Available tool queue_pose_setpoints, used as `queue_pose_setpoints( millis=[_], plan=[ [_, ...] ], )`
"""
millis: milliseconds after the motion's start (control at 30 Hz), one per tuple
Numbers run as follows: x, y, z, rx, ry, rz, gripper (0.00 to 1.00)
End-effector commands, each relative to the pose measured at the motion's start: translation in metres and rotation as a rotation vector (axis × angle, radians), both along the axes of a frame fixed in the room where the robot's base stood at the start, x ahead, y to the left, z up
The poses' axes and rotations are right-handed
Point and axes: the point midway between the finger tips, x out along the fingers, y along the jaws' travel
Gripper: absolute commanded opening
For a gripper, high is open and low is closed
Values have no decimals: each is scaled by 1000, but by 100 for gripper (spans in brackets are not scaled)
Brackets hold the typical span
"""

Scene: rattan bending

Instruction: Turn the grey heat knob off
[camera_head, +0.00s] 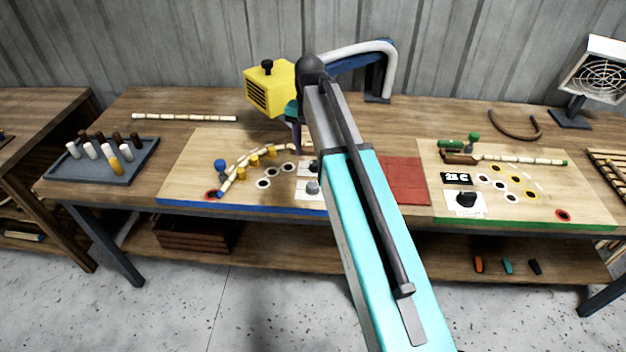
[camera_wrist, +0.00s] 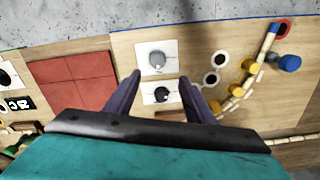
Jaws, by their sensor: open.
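The grey heat knob (camera_wrist: 157,60) sits on a white plate in the wrist view, just beyond my fingertips. It also shows in the head view (camera_head: 313,188), near the front edge of the blue-edged board. A darker knob (camera_wrist: 162,95) on a second white plate lies between my fingers in the wrist view. My gripper (camera_wrist: 160,78) is open and empty, its two dark purple fingers pointing toward the board. In the head view the gripper (camera_head: 298,148) is partly hidden by my arm.
A curved rattan strip (camera_head: 240,172) among yellow pegs lies left of the knobs. A red tiled pad (camera_head: 404,182) lies to their right. Another black knob (camera_head: 467,198) is on the green-edged board. A yellow heater (camera_head: 268,88) stands behind.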

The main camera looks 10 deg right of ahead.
Motion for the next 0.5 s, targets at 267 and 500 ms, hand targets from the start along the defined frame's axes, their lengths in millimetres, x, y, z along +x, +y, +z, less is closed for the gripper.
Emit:
queue_pose_setpoints(
  millis=[267,500],
  plan=[
    [0,-10,-2,0,0,-12,49],
    [0,-13,-15,0,0,-16,49]
  ],
)
